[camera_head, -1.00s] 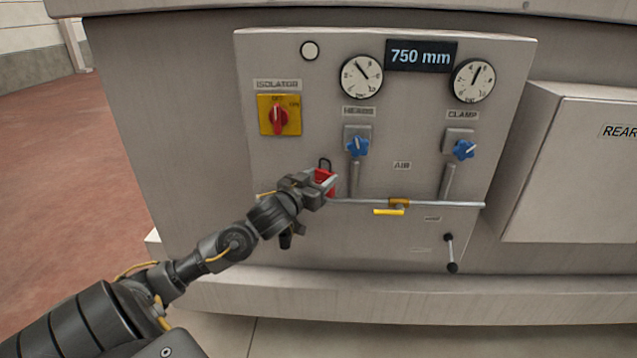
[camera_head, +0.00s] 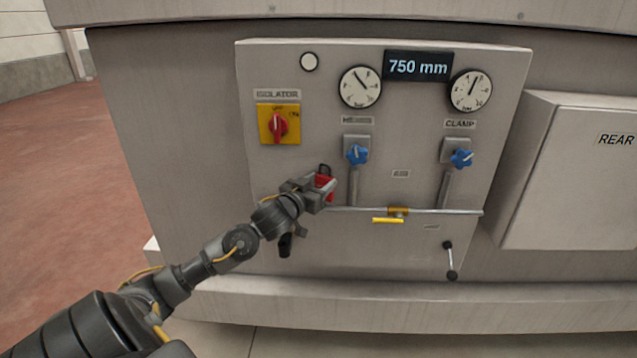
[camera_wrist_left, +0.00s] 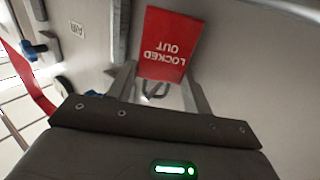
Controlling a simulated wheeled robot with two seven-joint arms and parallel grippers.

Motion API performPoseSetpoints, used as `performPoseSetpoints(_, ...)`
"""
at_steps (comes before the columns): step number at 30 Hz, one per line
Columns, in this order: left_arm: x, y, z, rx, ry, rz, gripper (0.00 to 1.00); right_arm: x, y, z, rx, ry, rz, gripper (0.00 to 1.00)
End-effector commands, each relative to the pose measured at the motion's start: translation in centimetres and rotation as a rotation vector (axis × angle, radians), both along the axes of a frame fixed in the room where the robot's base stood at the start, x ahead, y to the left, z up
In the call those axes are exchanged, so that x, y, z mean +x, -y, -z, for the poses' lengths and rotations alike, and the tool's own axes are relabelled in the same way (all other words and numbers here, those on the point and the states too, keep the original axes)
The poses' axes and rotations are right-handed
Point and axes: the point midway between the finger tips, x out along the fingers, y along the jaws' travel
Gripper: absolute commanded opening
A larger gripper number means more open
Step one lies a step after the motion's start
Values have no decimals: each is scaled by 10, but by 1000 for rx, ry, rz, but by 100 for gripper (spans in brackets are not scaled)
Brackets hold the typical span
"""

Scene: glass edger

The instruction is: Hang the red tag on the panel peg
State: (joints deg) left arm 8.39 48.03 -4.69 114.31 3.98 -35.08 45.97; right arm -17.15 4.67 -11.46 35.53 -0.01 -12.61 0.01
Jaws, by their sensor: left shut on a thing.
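My left gripper (camera_head: 322,190) is shut on the red tag (camera_head: 327,184) in front of the lower left of the grey panel (camera_head: 300,232). The tag's dark loop (camera_head: 324,168) stands up above the jaws. In the left wrist view the tag (camera_wrist_left: 165,45) reads "LOCKED OUT" upside down, between the two fingers (camera_wrist_left: 157,92), and the loop (camera_wrist_left: 154,92) shows near them. I cannot make out the peg in either view; the arm and gripper cover part of the panel. My right gripper is not in view.
The panel carries a red isolator switch (camera_head: 279,124), two gauges, and blue knobs (camera_head: 357,154) on pipes. A horizontal pipe with a yellow-handled valve (camera_head: 388,220) runs just right of the gripper. A black-knobbed lever (camera_head: 450,262) is lower right. A box marked "REAR" (camera_head: 560,170) juts out at right.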

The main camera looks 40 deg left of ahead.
Motion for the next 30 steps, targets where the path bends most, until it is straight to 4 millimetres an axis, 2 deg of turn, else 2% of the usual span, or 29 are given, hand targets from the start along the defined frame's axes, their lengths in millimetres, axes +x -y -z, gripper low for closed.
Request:
performPoseSetpoints(12,0,-2,3,-1,-6,-5,28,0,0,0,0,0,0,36)
performPoseSetpoints(13,0,-2,3,-1,-6,-5,53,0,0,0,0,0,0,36)
performPoseSetpoints(18,0,-3,3,-1,-7,-7,75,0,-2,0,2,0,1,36)
performPoseSetpoints(30,-1,-7,1,-2,-5,-17,75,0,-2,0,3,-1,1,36)
